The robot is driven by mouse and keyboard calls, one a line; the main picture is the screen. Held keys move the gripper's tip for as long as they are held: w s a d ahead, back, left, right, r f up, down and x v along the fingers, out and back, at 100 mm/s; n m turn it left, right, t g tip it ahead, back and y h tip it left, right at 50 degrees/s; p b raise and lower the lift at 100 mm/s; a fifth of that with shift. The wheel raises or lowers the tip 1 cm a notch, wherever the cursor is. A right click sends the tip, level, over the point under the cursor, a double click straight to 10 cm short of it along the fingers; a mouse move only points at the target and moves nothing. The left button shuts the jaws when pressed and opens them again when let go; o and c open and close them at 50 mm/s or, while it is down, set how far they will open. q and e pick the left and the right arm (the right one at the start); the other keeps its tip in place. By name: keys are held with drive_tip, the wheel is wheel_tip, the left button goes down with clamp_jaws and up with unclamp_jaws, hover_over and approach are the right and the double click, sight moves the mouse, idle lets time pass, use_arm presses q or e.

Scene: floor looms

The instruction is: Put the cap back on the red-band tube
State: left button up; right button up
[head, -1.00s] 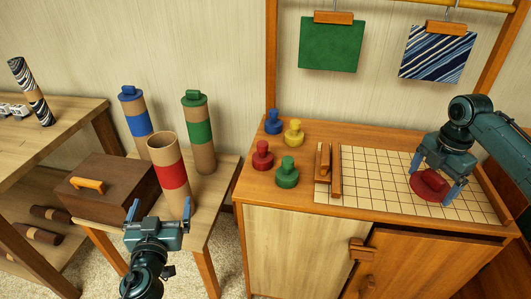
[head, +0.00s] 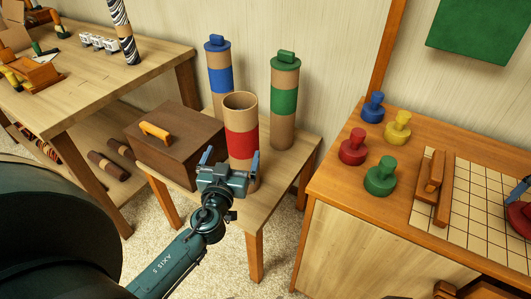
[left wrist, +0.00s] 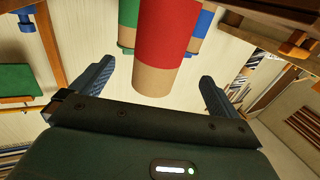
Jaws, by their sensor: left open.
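The red-band tube (head: 242,146) stands upright and open-topped at the front of the small wooden table, a cardboard tube with a red band. My left gripper (head: 230,160) is open in front of it, its two blue fingers near either side of the tube's lower part. In the left wrist view the tube (left wrist: 165,38) shows ahead, between the open fingers (left wrist: 154,88); I cannot tell if they touch it. The red cap (head: 521,217) lies on the gridded mat, cut off by the right edge.
Blue-band (head: 221,80) and green-band (head: 284,98) capped tubes stand behind the red-band tube. A brown box (head: 178,145) with an orange handle is close on its left. Several coloured pegs (head: 381,176) and a wooden block (head: 430,187) stand on the cabinet top.

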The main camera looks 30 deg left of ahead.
sight(239, 137)
use_arm(q)
drive_tip(key=p+x, duration=0.1)
drive_tip(key=x, duration=0.5)
drive_tip(key=shift+r, duration=0.1)
use_arm(e)
drive_tip(key=shift+r, duration=0.6)
use_arm(q)
drive_tip(key=shift+w+a, duration=0.15)
drive_tip(key=shift+w, duration=0.25)
drive_tip(key=shift+w, duration=0.2)
use_arm(e)
drive_tip(key=shift+r, duration=0.15)
use_arm(q)
drive_tip(key=p+x, duration=0.1)
drive_tip(key=x, duration=0.4)
drive_tip(key=shift+s+a, duration=0.1)
use_arm(e)
drive_tip(key=shift+r, duration=0.4)
